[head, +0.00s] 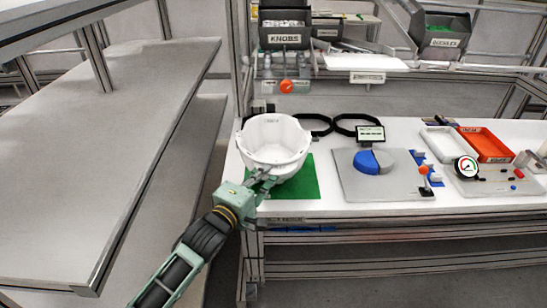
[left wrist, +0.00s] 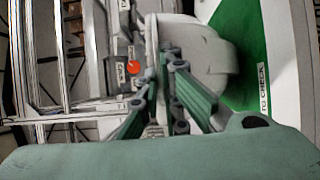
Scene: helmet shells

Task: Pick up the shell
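The shell (head: 273,136) is a white, bowl-like helmet shell with its opening up, at the left end of the white table over a green mat (head: 307,186). I cannot tell whether it touches the mat. My left gripper (head: 264,178) is at the shell's near side. In the left wrist view its green fingers (left wrist: 170,62) come close together at the tips, with the shell's edge between them, and look shut on the shell (left wrist: 216,52). The mat also shows there (left wrist: 245,40). My right gripper is not in view.
Two black rings (head: 358,124) lie behind the shell. Right of the mat are a grey plate (head: 370,189) with a blue and grey disc, a small display, a dial gauge (head: 466,167), and white and orange trays (head: 487,144). A labelled knobs bin (head: 286,39) stands on the rack behind.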

